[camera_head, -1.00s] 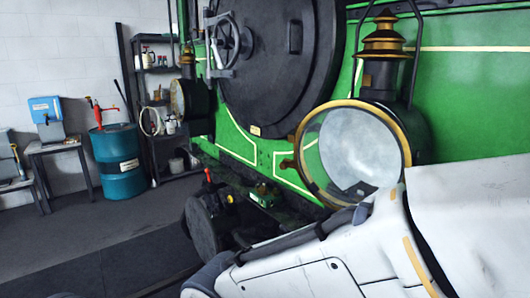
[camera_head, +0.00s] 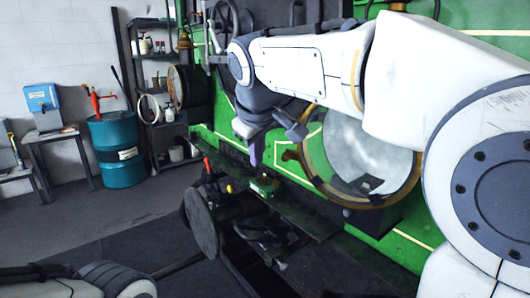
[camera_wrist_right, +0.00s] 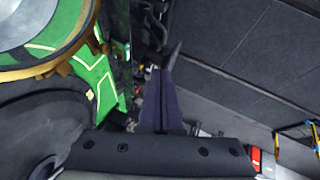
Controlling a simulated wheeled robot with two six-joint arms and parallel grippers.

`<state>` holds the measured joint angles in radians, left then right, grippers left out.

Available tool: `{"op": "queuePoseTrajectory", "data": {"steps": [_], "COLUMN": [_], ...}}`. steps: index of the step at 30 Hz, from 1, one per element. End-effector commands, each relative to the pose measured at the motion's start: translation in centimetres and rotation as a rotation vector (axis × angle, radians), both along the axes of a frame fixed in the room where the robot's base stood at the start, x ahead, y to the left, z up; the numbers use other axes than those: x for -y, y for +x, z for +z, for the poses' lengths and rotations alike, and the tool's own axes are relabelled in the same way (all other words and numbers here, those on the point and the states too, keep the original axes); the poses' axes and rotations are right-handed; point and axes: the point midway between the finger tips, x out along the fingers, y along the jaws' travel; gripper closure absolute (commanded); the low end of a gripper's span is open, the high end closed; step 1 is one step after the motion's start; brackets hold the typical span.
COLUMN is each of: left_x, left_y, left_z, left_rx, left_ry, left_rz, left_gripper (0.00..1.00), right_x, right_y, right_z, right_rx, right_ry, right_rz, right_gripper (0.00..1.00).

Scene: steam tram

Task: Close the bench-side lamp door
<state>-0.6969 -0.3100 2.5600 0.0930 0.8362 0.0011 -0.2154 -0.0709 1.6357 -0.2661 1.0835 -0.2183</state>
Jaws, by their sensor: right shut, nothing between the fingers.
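The near headlamp's round glass door (camera_head: 350,158), with a brass rim, shows at the right of the head view; my right arm covers its top. A brass hinge or catch shows at its left edge. I cannot tell whether it is fully shut.
A black running board (camera_head: 300,195) and a round buffer (camera_head: 203,222) lie below the gripper. A shelf rack (camera_head: 160,125), a teal drum (camera_head: 117,155) and a bench (camera_head: 58,133) with a blue box (camera_head: 42,100) stand left. The dark floor between is clear.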

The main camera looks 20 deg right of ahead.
Motion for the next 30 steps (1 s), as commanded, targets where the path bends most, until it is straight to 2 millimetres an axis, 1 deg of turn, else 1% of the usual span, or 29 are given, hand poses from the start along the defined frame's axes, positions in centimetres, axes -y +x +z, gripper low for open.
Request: {"op": "queuePoseTrajectory", "data": {"steps": [1, 3, 5, 7, 11, 22, 24, 27, 30], "left_x": [0.0, 0.0, 0.0, 0.0, 0.0, 0.0, 0.0, 0.0, 0.0], "left_y": [0.0, 0.0, 0.0, 0.0, 0.0, 0.0, 0.0, 0.0, 0.0], "left_z": [0.0, 0.0, 0.0, 0.1, 0.5, 2.1, 3.1, 3.8, 4.1], "left_rx": [0.000, 0.000, 0.000, 0.000, 0.000, 0.000, 0.000, 0.000, 0.000], "left_ry": [0.000, 0.000, 0.000, 0.000, 0.000, 0.000, 0.000, 0.000, 0.000], "left_rz": [0.000, 0.000, 0.000, 0.000, 0.000, 0.001, 0.001, 0.002, 0.002], "left_gripper": [1.00, 1.00, 1.00, 1.00, 1.00, 1.00, 1.00, 1.00, 1.00], "right_x": [1.3, 2.5, 3.2, 3.5, 3.8, 5.3, 6.4, 7.5, 8.2], "right_y": [0.8, 1.4, 1.7, 2.1, 3.0, 7.4, 8.0, 8.7, 9.2], "right_z": [1.4, 2.7, 3.2, 3.1, 1.7, -4.6, -4.1, -4.2, -4.4], "right_rx": [0.026, 0.048, 0.059, 0.062, 0.059, 0.057, 0.061, 0.062, 0.063], "right_ry": [-0.017, -0.036, -0.045, -0.051, -0.052, -0.049, -0.048, -0.049, -0.048], "right_rz": [-0.022, -0.041, -0.050, -0.054, -0.052, -0.052, -0.056, -0.054, -0.052], "right_gripper": [1.00, 1.00, 1.00, 1.00, 1.00, 1.00, 1.00, 1.00, 1.00]}}
